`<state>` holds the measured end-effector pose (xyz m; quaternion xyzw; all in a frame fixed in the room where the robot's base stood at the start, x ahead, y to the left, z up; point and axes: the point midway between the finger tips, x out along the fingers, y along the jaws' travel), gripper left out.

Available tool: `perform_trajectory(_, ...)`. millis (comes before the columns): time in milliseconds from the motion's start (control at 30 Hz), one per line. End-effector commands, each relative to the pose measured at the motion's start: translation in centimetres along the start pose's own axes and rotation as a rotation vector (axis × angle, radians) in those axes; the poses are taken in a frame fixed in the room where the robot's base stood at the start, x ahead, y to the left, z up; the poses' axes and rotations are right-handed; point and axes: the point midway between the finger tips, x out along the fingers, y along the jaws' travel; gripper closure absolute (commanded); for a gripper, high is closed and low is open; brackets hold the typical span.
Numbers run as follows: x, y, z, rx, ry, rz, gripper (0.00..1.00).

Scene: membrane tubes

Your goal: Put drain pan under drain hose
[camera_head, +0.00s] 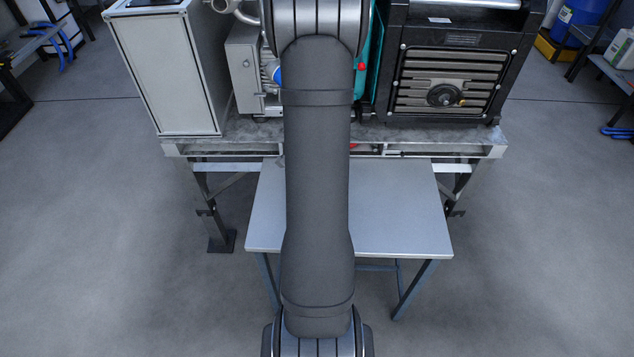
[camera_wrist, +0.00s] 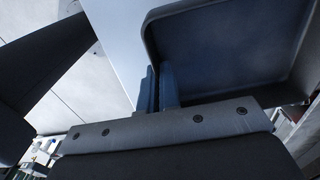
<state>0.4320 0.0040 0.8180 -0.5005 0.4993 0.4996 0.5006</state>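The drain pan (camera_wrist: 232,45) is a dark blue-grey, shallow tray with raised walls, filling the upper right of the wrist view. My gripper (camera_wrist: 159,75) shows in the wrist view with its two blue fingers close together at the pan's near left edge. The fingers appear shut on the pan's wall. In the head view my arm hides the gripper, and the pan is not visible. I cannot make out the drain hose in either view.
A light grey low table (camera_head: 400,215) stands in front of a metal bench (camera_head: 440,139). The bench carries a white cabinet (camera_head: 165,75) and a black vented machine (camera_head: 450,65). Side shelves stand at both edges.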

Motion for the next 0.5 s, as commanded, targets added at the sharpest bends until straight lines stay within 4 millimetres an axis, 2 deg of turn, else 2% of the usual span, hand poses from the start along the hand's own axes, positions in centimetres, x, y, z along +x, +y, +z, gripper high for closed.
perform_trajectory(33,0.6,-1.1,0.0,0.0,0.0,0.001,1.0)
perform_trajectory(200,2.2,-4.0,0.0,0.0,0.0,0.002,1.0)
perform_trajectory(500,3.4,-6.5,0.0,0.0,0.0,0.0,1.0)
